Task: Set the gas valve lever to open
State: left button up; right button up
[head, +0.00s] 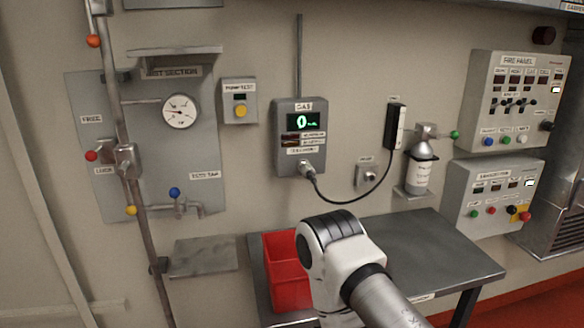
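No lever labelled as the gas valve can be made out. A small grey-white bottle (419,170) stands on a wall bracket at the right, with a metal head and a stem ending in a green knob (454,134) pointing right. I cannot tell whether this is the gas valve lever or how it is set. A grey box labelled GAS (302,137) with a lit green display hangs left of it, cabled to a black-and-white handheld unit (395,127). One of my arms rises in the lower middle. Neither gripper is in view.
A metal table (440,257) with a red bin (285,275) stands below. The fire panel (514,100) and another button panel (495,193) are at the right. Pipes with coloured knobs and a gauge (179,111) are at the left. A small wall shelf (200,257) sits below them.

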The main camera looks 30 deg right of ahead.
aim_at(454, 135)
jog(key=z, duration=1.9)
jog(key=l, duration=0.1)
